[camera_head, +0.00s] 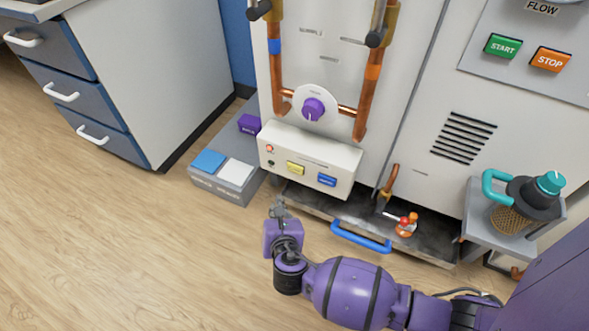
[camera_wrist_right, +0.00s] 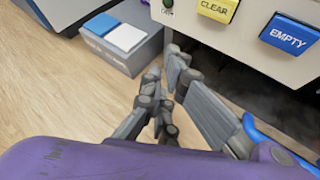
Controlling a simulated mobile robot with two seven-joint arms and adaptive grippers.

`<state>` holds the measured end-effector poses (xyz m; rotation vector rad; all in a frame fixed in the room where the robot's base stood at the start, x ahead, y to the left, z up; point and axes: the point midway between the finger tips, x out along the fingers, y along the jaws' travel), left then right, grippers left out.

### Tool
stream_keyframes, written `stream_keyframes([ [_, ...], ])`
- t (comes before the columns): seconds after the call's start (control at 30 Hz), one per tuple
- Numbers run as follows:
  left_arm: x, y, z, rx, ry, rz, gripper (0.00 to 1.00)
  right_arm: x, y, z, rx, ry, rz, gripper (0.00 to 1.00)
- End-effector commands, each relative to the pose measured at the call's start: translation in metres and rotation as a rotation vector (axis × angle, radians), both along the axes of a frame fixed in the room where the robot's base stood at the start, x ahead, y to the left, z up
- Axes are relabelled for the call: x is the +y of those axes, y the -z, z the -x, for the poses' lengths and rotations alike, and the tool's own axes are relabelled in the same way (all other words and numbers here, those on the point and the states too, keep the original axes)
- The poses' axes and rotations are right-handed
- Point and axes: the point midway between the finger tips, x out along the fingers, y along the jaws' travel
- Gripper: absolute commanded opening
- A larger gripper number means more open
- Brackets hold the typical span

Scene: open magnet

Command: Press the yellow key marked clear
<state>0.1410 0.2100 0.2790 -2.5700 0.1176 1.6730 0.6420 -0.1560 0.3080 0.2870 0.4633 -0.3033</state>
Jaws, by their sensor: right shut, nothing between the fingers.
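The yellow key (camera_head: 296,168) sits on the front of a white control box, left of a blue key. In the right wrist view the yellow key (camera_wrist_right: 217,9) reads CLEAR and is partly cut by the top edge. My right gripper (camera_head: 279,206) is shut and empty, below and in front of the white box, a little left of the yellow key. In the right wrist view its fingertips (camera_wrist_right: 164,72) are apart from the key, which lies above and to their right. My left gripper is not in view.
The blue key (camera_wrist_right: 288,36) reads EMPTY. Left of the box stands a grey block (camera_head: 222,186) with blue and white pads. Below is a dark tray with a blue handle (camera_head: 360,237). Green START (camera_head: 503,46) and orange STOP (camera_head: 551,59) keys are at upper right.

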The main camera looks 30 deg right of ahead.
Motion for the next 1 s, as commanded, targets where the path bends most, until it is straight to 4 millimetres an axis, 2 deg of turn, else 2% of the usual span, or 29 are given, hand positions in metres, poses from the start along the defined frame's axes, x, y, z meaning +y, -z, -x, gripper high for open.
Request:
stream_keyframes([
  [0.43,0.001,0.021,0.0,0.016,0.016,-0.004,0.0,-0.046,0.002,-0.036,-0.001,0.0,0.0,0.0],
  [0.6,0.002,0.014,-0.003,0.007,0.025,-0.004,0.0,-0.059,-0.001,-0.046,-0.001,0.001,0.001,0.0],
  [1.0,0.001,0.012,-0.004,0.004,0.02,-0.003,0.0,-0.067,0.0,-0.052,0.0,0.0,-0.001,0.0],
])
